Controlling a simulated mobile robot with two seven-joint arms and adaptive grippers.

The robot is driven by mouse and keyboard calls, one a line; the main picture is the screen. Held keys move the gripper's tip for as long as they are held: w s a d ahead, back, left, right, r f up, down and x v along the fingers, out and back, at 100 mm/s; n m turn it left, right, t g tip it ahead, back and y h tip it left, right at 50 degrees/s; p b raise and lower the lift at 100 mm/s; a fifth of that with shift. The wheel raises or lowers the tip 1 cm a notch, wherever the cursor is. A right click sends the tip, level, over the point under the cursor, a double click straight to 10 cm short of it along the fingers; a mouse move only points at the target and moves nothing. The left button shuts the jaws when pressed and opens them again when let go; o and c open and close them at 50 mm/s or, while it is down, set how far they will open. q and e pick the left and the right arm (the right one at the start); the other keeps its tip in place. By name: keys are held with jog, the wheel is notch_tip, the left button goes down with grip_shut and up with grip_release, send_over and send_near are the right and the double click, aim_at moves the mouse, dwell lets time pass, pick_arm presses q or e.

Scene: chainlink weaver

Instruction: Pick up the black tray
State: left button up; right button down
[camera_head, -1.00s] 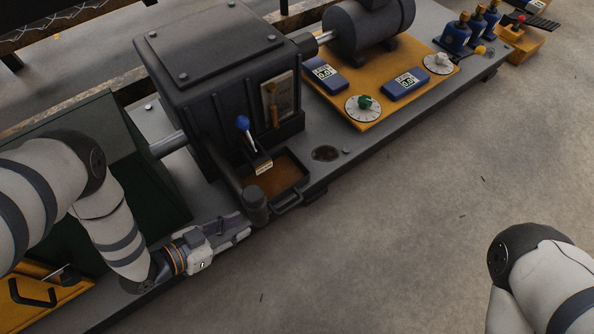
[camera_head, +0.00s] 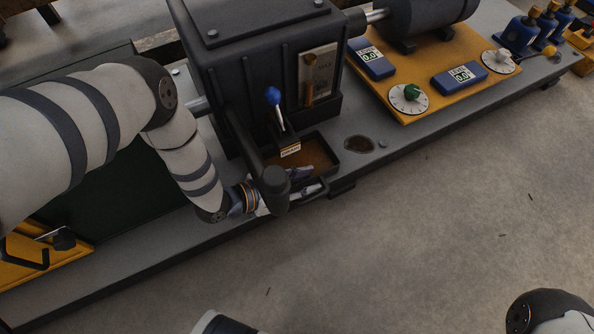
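The black tray (camera_head: 342,172) is a shallow open box with a brown inside. It sits at the foot of the dark machine housing, below a small labelled spout. My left gripper (camera_head: 304,181) is at the tray's front left, partly hidden behind a dark upright cylinder. Its fingertips show apart, one over the tray's front wall and one outside it, by the handle. Whether they touch the tray is unclear. My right gripper is out of view; only part of that arm shows at the bottom right.
The dark housing (camera_head: 240,75) and the dark cylinder (camera_head: 275,190) crowd the tray. A blue-knobbed lever (camera_head: 273,97) stands above it. A yellow panel (camera_head: 445,95) with dials lies to the right. The floor in front of the bench is clear.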

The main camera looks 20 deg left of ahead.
pick_arm(q)
jog(key=shift+r, duration=0.1)
grip_shut()
jog(key=shift+r, duration=0.1)
